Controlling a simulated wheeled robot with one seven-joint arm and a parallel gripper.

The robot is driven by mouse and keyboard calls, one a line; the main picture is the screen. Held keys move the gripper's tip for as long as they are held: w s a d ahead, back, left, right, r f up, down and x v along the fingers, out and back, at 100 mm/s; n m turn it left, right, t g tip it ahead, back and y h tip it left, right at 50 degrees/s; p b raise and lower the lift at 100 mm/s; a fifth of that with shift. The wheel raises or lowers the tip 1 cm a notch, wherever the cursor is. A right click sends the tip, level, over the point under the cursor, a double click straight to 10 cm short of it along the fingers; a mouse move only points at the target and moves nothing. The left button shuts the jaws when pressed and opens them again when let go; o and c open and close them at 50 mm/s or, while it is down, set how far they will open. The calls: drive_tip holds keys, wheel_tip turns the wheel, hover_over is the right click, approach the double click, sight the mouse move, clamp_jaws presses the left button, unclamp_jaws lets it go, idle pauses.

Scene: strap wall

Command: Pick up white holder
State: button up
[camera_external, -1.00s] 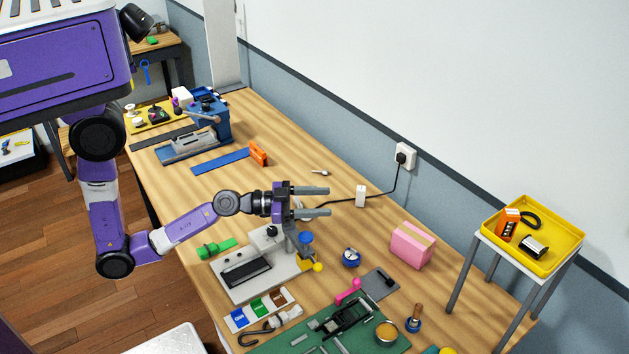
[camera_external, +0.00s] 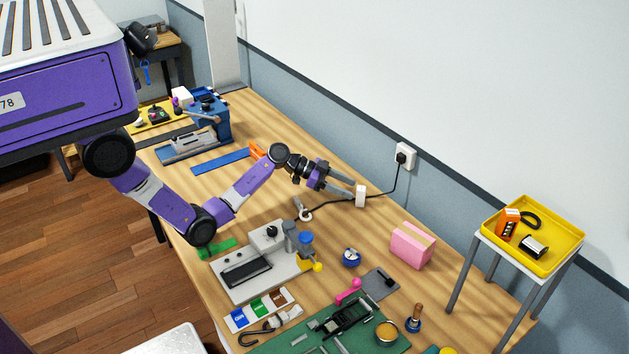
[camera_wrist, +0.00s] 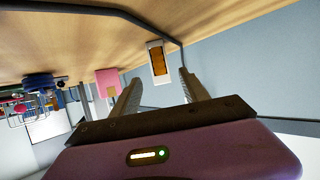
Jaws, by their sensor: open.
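The white holder (camera_external: 360,196) is a small upright white block on the wooden table, near the wall and beside the black cable. In the wrist view it shows as a white frame with an orange-brown face (camera_wrist: 158,62). My gripper (camera_external: 352,194) is open, its fingers reaching toward the holder, with the tips close to it. In the wrist view the holder appears between and just beyond the two fingertips (camera_wrist: 159,77). I cannot tell whether either finger touches it.
The black cable (camera_external: 384,193) runs along the table to the wall socket (camera_external: 405,156). A pink box (camera_external: 412,246) stands nearby, with a blue round item (camera_external: 351,257) left of it. A grey-white fixture (camera_external: 262,265) lies nearer. A yellow tray (camera_external: 530,264) stands at right.

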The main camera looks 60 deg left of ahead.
sight(361, 192)
drive_tip(key=shift+p+x, duration=0.5)
drive_tip(key=shift+x, duration=2.25)
drive_tip(key=shift+r, duration=0.2)
clamp_jaws()
